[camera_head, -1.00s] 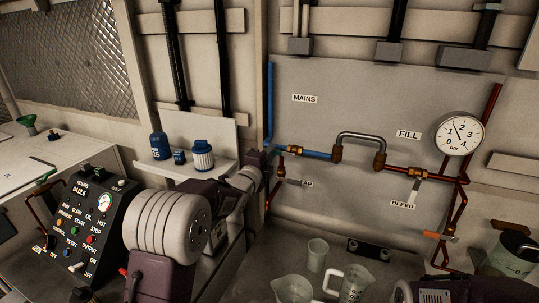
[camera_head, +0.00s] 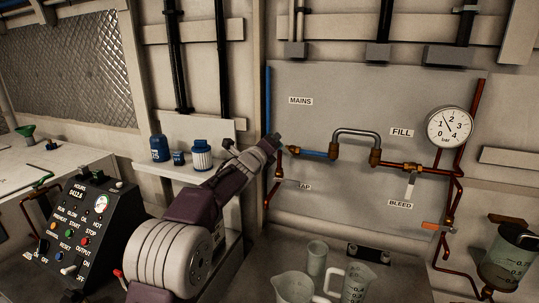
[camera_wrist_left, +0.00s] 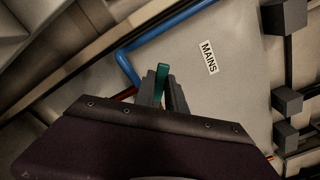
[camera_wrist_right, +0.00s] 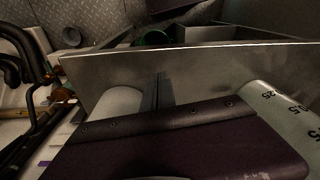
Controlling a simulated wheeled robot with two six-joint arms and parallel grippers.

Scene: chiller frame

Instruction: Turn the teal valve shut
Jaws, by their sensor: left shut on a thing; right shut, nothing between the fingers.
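The teal valve's handle (camera_wrist_left: 162,80) stands between the fingers of my left gripper (camera_wrist_left: 160,92) in the left wrist view, next to the blue pipe. My left gripper (camera_head: 272,142) is shut on it, at the left end of the pipework below the MAINS label (camera_head: 300,101). In the head view the gripper hides the handle. My right gripper (camera_wrist_right: 160,80) is shut and empty in the right wrist view, near a grey metal edge; it is outside the head view.
The blue pipe (camera_head: 317,154) runs right to a grey bent hose (camera_head: 357,133). A pressure gauge (camera_head: 450,127) and a white-handled BLEED valve (camera_head: 411,183) are to the right. Clear jugs (camera_head: 355,281) stand at the bottom. A control box (camera_head: 84,226) is at the left.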

